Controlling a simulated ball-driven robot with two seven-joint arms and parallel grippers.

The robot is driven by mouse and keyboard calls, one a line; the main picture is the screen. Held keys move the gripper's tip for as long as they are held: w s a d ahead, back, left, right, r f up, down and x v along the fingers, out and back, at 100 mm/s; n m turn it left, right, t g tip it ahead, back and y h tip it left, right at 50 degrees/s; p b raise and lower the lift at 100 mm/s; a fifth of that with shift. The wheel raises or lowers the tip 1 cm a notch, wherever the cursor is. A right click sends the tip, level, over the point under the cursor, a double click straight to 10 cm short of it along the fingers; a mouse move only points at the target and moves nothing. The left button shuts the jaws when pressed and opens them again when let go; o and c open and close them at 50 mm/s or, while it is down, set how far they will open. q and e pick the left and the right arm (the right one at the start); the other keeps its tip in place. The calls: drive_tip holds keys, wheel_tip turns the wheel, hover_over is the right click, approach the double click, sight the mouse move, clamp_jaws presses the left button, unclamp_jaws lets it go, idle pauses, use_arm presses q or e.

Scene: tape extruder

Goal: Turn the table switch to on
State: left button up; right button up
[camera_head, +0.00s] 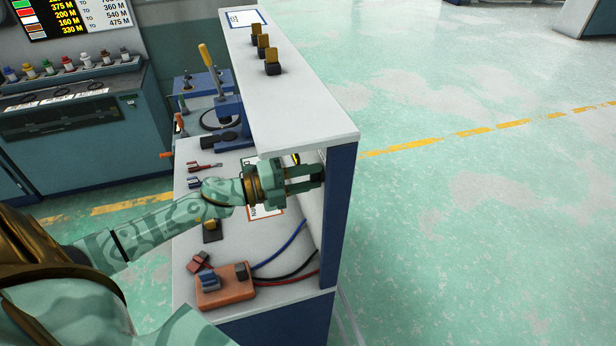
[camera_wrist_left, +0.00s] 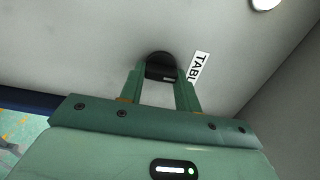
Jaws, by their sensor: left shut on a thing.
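My left gripper (camera_head: 306,178) reaches under the shelf to the inner panel of the workbench. In the left wrist view its two fingers (camera_wrist_left: 161,82) are closed around a black round knob, the table switch (camera_wrist_left: 161,62), on a pale panel. A white label (camera_wrist_left: 198,67) beside the knob reads "TABL", with the rest cut off. The panel around the knob is flat and grey-white. The switch is hidden behind the fingers and shelf in the head view. My right gripper is not in view.
A white shelf (camera_head: 300,105) overhangs the gripper, with several black and yellow switches (camera_head: 272,62) on it. Below are an orange box (camera_head: 225,287), coloured cables (camera_head: 282,254) and small tools (camera_head: 204,167). Green floor (camera_head: 470,220) is clear to the right.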

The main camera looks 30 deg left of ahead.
use_arm(q)
drive_tip(key=o, duration=1)
drive_tip(key=b+v, duration=0.1)
drive_tip(key=v, duration=1.5)
drive_tip(key=shift+s+a, duration=0.15)
